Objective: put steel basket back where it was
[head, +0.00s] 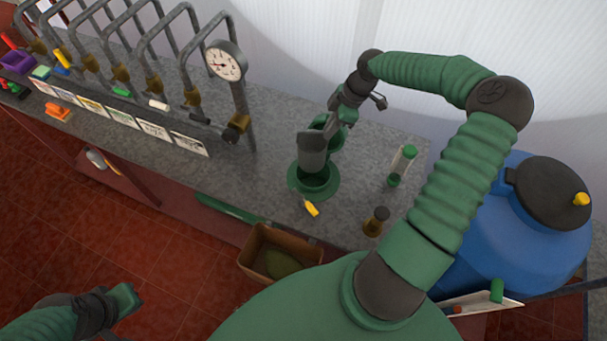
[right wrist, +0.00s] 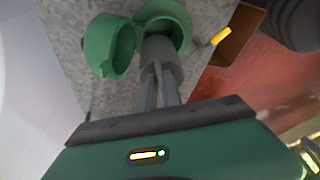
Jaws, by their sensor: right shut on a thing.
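The steel basket (head: 312,146) is a grey cylinder held by its long handle in my right gripper (head: 345,108). In the head view its lower end is at the mouth of a round green housing (head: 316,190) with a wide flange on the bench. I cannot tell how deep it sits. In the right wrist view the basket (right wrist: 161,58) overlaps the housing (right wrist: 178,15). An open green cup-shaped part (right wrist: 108,45) is beside the housing. My left gripper (head: 122,298) is low at the left, away from the bench; its jaw opening is unclear.
A gauge (head: 225,60) and grey pipes with brass fittings stand at the left of the bench. A yellow-handled tool (head: 311,208), a green-capped vial (head: 402,165) and a brown bottle (head: 376,221) are near the housing. A blue barrel (head: 530,235) stands right; a cardboard box (head: 262,238) is below.

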